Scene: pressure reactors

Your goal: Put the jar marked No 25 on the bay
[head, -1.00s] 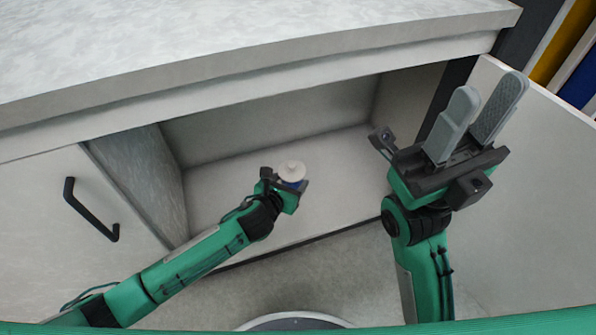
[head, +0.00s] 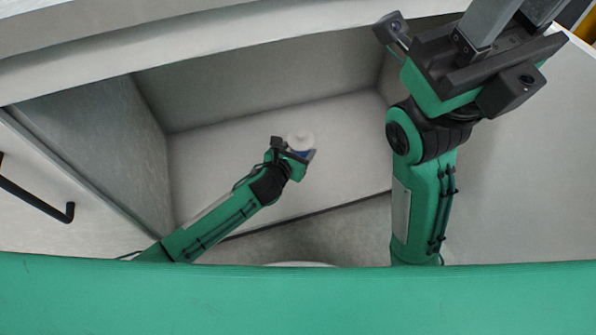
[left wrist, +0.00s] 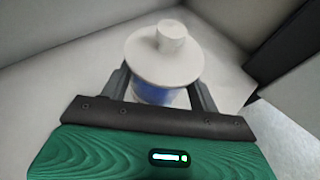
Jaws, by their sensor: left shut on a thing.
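A jar (head: 300,139) with a round white lid, a knob on top and a blue band below is in the open cabinet space in the head view. It also shows in the left wrist view (left wrist: 165,58), upright between the fingers. Its number mark is not readable. My left gripper (head: 298,154) is shut on the jar; its fingers flank the blue part in the left wrist view. I cannot tell whether the jar touches the cabinet floor. My right gripper (head: 515,22) is raised at the upper right, its fingers apart and empty, tips cut off by the frame. No bay is identifiable.
The cabinet floor (head: 225,165) around the jar is clear. A side wall (head: 105,140) stands at left, with a black-handled door (head: 40,200) beside it. A pale panel (head: 520,170) is at right. The countertop edge (head: 200,45) overhangs above.

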